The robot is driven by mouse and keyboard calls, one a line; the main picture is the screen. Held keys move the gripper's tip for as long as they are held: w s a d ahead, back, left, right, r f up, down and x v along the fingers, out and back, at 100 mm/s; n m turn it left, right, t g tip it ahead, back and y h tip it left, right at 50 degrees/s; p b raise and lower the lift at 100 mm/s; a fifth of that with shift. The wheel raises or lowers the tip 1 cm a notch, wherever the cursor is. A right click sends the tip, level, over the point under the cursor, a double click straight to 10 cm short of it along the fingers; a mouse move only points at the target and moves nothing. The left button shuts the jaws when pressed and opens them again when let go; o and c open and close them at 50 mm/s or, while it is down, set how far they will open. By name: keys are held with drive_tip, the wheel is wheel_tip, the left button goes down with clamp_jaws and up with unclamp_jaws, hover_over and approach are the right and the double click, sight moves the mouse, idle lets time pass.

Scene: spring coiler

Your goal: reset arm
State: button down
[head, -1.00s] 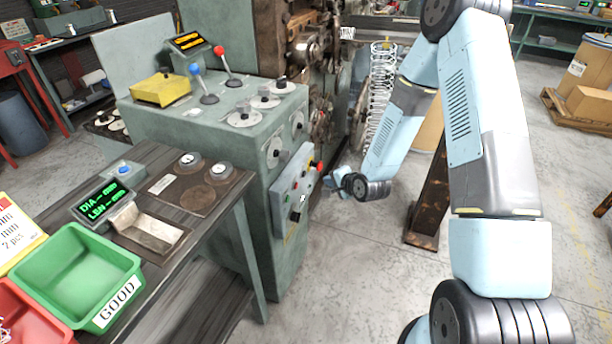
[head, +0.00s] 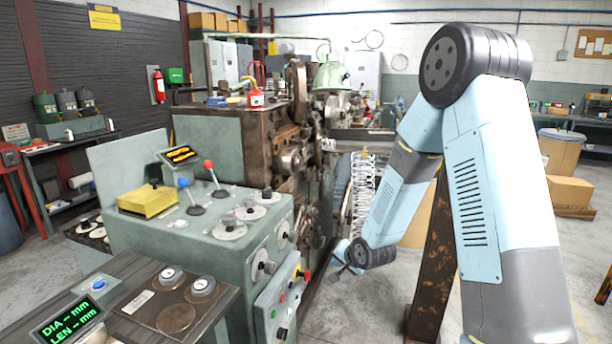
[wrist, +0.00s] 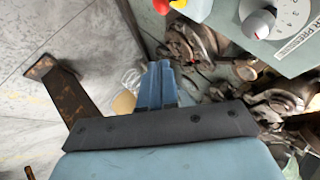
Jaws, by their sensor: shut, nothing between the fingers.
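My gripper shows in the wrist view (wrist: 158,85) as two blue fingers pressed together, with nothing between them. In the head view my light blue arm reaches down on the right, and its wrist end is low beside the spring coiler (head: 283,135). The fingers are small and partly hidden there. The coiler's green control cabinet (head: 190,240), with dials and levers, stands to the left of my wrist. A tall coiled spring (head: 362,195) hangs or stands just behind my arm. In the wrist view the dials and a red knob (wrist: 161,5) are at the top right.
A rusty steel post (head: 434,260) stands close to my forearm; it also shows in the wrist view (wrist: 62,90). A bench with a green display (head: 68,322) is at the lower left. Cardboard boxes (head: 570,190) stand at the right. Bare concrete floor lies between.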

drive_tip(key=s+d+r+n+h, duration=0.1)
drive_tip(key=s+d+r, duration=0.25)
drive_tip(key=r, duration=0.35)
drive_tip(key=s+d+r+n+g+h, duration=0.1)
drive_tip(key=s+d+r+h, duration=0.15)
drive_tip(key=s+r, duration=0.35)
drive_tip(key=s+d+r+n+h, duration=0.1)
drive_tip(key=s+d+r, duration=0.25)
drive_tip(key=r, duration=0.45)
drive_tip(key=s+d+r+n+g, duration=0.1)
drive_tip(key=s+r, duration=0.4)
drive_tip(key=s, duration=0.5)
drive_tip(key=s+d+r+n+g, duration=0.1)
drive_tip(key=s+d+r+n, duration=0.1)
drive_tip(key=s, duration=0.8)
wheel_tip(320, 180, up, 3)
drive_tip(key=shift+s+d+f, duration=0.15)
drive_tip(key=shift+s+d, duration=0.2)
drive_tip(key=shift+d, duration=0.3)
idle(0.4)
